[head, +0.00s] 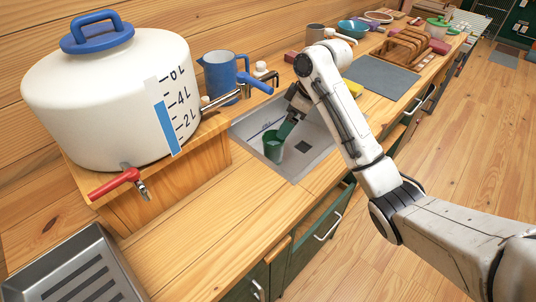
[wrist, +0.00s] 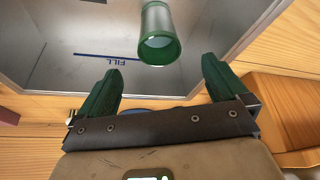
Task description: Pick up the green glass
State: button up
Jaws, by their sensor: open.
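The green glass (head: 272,150) stands in the metal sink (head: 311,162) in the head view, near the sink's left side. In the wrist view the glass (wrist: 158,36) is a translucent cup with a green rim, at the top centre. My gripper (wrist: 160,78) is open, its two green fingers spread apart with nothing between them. The glass lies beyond the fingertips, roughly in line with the gap. In the head view my gripper (head: 287,127) reaches down into the sink from the upper right, close to the glass. My gripper hides part of the sink's back.
A large white water tank (head: 100,105) with a red tap (head: 113,183) stands left of the sink. A blue pitcher (head: 219,78) and the faucet (head: 228,97) are behind it. A grey mat (head: 385,77) and wooden rack (head: 405,48) lie to the right. The front counter is clear.

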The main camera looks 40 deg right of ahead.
aim_at(274, 143)
jog(key=x, duration=1.2)
jog(key=shift+w+f, duration=0.1)
jog(key=shift+w, duration=0.1)
jog(key=c, duration=1.2)
jog(key=shift+c, duration=0.9)
